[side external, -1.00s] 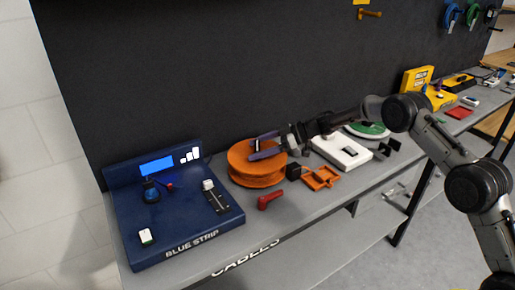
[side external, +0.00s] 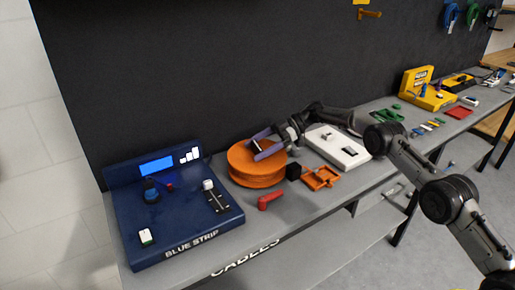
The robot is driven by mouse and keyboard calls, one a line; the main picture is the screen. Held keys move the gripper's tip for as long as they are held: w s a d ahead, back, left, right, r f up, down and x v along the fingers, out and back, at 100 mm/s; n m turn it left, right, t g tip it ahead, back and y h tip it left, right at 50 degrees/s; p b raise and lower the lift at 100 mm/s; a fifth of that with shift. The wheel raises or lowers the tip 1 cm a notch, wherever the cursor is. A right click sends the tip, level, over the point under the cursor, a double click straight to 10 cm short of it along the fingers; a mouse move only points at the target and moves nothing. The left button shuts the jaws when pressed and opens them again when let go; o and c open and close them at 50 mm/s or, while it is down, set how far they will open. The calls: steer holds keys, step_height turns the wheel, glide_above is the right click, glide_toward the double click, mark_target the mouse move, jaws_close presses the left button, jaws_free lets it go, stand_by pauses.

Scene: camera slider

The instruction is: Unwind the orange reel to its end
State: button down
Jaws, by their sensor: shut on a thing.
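The orange reel (side external: 256,170) lies flat on the grey bench, just right of the blue strip box. My gripper (side external: 262,147) is over the top of the reel, with its purple fingers reaching down from the right. The fingers are shut on a part at the reel's top. That part is mostly hidden between the fingers, and I cannot make out its shape. I cannot tell how much cable is wound on the reel.
The blue strip box (side external: 178,211) stands at left. A red handle (side external: 270,200), a black block (side external: 293,172), an orange bracket (side external: 320,178) and a white panel (side external: 340,148) lie near the reel. A dark wall (side external: 240,70) rises behind. The bench's front edge is close.

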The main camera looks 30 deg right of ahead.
steer(key=shift+a+r, duration=0.15)
jaws_free()
steer(key=shift+d, duration=0.4)
steer(key=v, duration=1.3)
steer(key=shift+s, duration=0.1)
